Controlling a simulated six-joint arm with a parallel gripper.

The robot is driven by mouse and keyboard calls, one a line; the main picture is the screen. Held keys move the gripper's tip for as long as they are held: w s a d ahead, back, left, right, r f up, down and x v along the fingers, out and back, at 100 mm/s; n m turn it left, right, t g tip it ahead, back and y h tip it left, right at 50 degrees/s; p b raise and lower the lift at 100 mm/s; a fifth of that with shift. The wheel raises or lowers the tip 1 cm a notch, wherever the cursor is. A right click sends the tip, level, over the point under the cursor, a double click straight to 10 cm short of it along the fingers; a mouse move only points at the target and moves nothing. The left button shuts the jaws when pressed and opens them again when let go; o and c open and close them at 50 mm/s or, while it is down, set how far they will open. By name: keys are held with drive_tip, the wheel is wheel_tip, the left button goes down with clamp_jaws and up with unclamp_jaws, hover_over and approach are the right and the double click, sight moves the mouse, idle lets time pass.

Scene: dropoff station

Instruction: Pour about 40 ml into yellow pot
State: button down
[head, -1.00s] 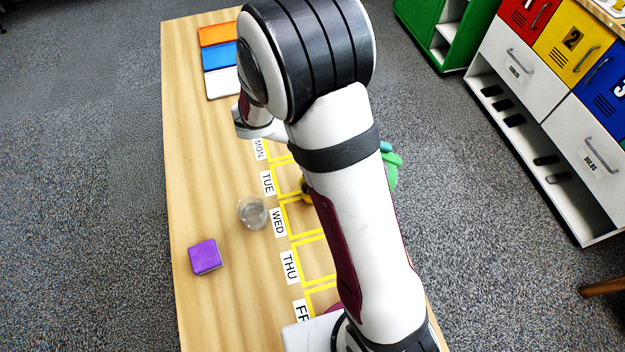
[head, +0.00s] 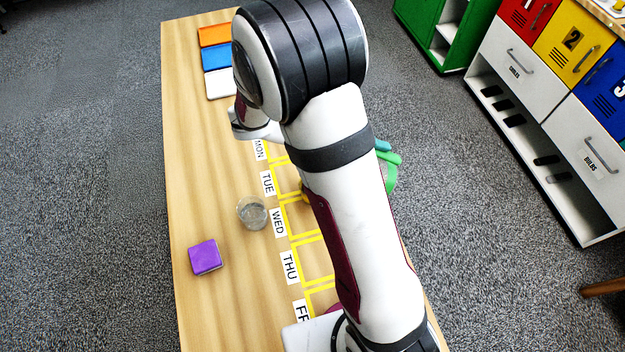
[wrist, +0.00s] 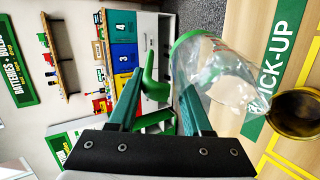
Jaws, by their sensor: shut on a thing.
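A clear jug with a green rim and green handle (wrist: 150,75) is in my gripper (wrist: 160,105), whose green fingers are shut on the handle. The jug's clear body (wrist: 215,75) extends to the right in the wrist view; its liquid level and exact tilt cannot be told. In the head view my arm hides most of the pot.
A clear glass (head: 252,213) and a purple block (head: 205,257) stand on the wooden table (head: 190,160), left of the yellow-taped day slots. Orange, blue and white trays (head: 221,84) lie at the far end. Drawer cabinets (head: 560,80) stand beyond the floor gap at right.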

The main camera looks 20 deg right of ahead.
sight(393, 166)
drive_tip(key=shift+a+r, duration=0.15)
idle(0.8)
drive_tip(key=shift+s+d+f+y, duration=0.2)
drive_tip(key=shift+d+f+y, duration=0.2)
drive_tip(key=shift+d+y, duration=0.15)
drive_tip(key=shift+s+d+f+y, duration=0.15)
drive_tip(key=shift+d+f+y, duration=0.2)
drive_tip(key=shift+d+y, duration=0.2)
drive_tip(key=shift+d+f+t+y, duration=0.3)
drive_tip(key=shift+t+y, duration=0.1)
drive_tip(key=shift+y, duration=0.2)
drive_tip(key=shift+s+d+f+y, duration=0.2)
drive_tip(key=shift+d+f+y, duration=0.25)
drive_tip(key=shift+f, duration=0.25)
drive_tip(key=shift+d+f+m+t+y, duration=0.1)
drive_tip(key=shift+f+m+t+y, duration=0.05)
drive_tip(key=shift+m+t+y, duration=0.15)
drive_tip(key=s+d+f+t+y, duration=0.2)
drive_tip(key=d+f+y, duration=0.2)
drive_tip(key=d+y, duration=0.3)
drive_tip(key=shift+s+f, duration=0.3)
drive_tip(key=shift+s, duration=0.05)
